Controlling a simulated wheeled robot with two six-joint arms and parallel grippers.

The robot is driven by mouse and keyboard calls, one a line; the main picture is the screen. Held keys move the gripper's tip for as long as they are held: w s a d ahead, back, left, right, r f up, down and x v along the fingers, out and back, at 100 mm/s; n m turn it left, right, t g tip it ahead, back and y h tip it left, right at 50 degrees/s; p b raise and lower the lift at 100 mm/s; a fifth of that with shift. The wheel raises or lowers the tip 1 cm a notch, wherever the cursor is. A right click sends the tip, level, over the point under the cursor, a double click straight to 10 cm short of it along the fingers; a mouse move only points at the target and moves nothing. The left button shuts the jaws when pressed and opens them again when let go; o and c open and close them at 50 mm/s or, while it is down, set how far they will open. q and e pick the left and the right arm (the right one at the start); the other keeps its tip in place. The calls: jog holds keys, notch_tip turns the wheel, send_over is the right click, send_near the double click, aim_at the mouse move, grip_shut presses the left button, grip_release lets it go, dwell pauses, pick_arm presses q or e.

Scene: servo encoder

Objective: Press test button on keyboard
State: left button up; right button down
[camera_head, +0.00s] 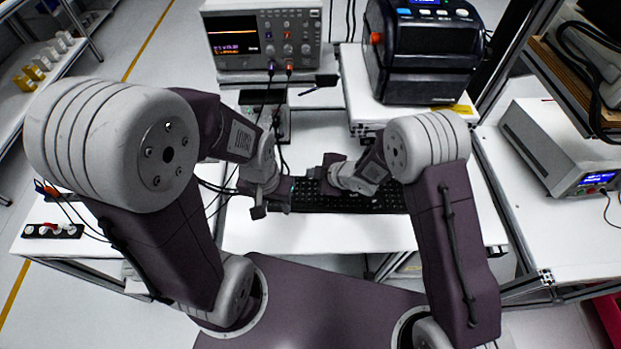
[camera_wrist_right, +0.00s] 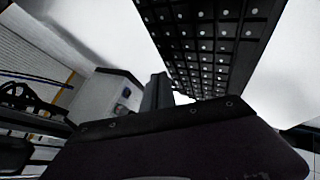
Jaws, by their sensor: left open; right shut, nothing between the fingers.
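The black keyboard (camera_head: 385,201) lies on the white table, with part of it hidden behind my right wrist. Its keys show close up in the right wrist view (camera_wrist_right: 212,45). I cannot make out which key is the test button. My right gripper (camera_head: 322,172) is shut and empty, at the keyboard's far left part; I cannot tell whether it touches a key. In the right wrist view its dark fingers (camera_wrist_right: 160,92) show beside the keyboard's edge. My left gripper (camera_head: 271,207) is open and empty, just left of the keyboard's left end.
A power supply or scope with a lit screen (camera_head: 235,38) stands at the back left, with cables hanging down. A black label printer (camera_head: 425,60) stands on a white stand at the back right. A small dark device (camera_head: 265,98) sits behind my left gripper. The front table area is clear.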

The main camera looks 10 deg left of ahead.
aim_at(313, 181)
jog(key=shift+f, duration=0.35)
jog(key=shift+f+b, duration=0.4)
jog(key=shift+b, duration=0.2)
dwell(0.6)
jog(key=shift+r+p, duration=0.7)
jog(key=shift+r, duration=0.15)
notch_tip(313, 181, up, 5)
jog(key=p, duration=0.4)
dwell(0.5)
